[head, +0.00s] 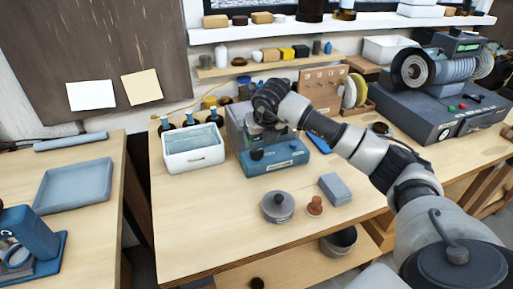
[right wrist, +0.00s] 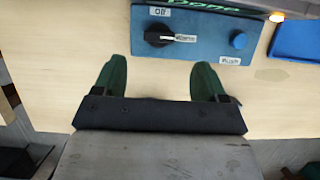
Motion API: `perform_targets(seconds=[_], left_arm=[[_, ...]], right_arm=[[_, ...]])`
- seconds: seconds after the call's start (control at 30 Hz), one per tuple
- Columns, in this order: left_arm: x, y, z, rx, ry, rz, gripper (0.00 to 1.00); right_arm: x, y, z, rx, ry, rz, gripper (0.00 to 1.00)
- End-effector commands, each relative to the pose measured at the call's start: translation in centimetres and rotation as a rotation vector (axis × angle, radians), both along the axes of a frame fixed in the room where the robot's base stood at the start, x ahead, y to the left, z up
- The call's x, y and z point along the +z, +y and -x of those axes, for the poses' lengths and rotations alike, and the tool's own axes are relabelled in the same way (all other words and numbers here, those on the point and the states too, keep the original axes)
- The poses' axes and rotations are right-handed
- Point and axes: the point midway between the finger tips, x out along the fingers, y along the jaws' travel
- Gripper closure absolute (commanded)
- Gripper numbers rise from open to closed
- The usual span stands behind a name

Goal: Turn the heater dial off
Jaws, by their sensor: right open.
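The heater is a blue box (head: 272,160) on the wooden table in the head view. Its panel (right wrist: 200,20) fills the top of the right wrist view. The black dial (right wrist: 158,37) on it has its pointer turned right, towards a small white label (right wrist: 186,38). The "Off" label (right wrist: 160,11) is above the dial. A blue button (right wrist: 238,40) is to the right. My right gripper (right wrist: 160,82) is open and empty, its green fingers spread just short of the dial and apart from it. In the head view its fingers are hard to make out. My left gripper is out of view.
A white bin (head: 192,160) with bottles behind it stands left of the heater. A round grey pot (head: 278,207), a red-brown stamp (head: 315,206) and a grey-blue block (head: 335,188) are in front. A pegboard (head: 322,88) stands behind. The table's front left is clear.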

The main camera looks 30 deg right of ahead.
Motion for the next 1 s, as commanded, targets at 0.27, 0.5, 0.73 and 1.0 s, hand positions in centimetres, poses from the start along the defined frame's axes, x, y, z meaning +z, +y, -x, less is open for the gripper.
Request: perform_targets(seconds=[0.27, 0.5, 0.73, 1.0], left_arm=[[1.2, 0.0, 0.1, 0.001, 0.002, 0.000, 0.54], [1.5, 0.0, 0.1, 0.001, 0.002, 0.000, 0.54], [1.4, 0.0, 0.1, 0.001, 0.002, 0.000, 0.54], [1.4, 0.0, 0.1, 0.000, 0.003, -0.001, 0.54]], right_arm=[[-4.8, -0.3, -1.9, 0.002, 0.002, -0.003, 0.28], [-6.9, -0.5, -2.8, 0.002, 0.000, -0.003, 0.28], [-7.1, -0.6, -2.9, 0.003, -0.001, -0.003, 0.28], [-7.1, -0.6, -2.8, 0.003, -0.001, -0.003, 0.58]])
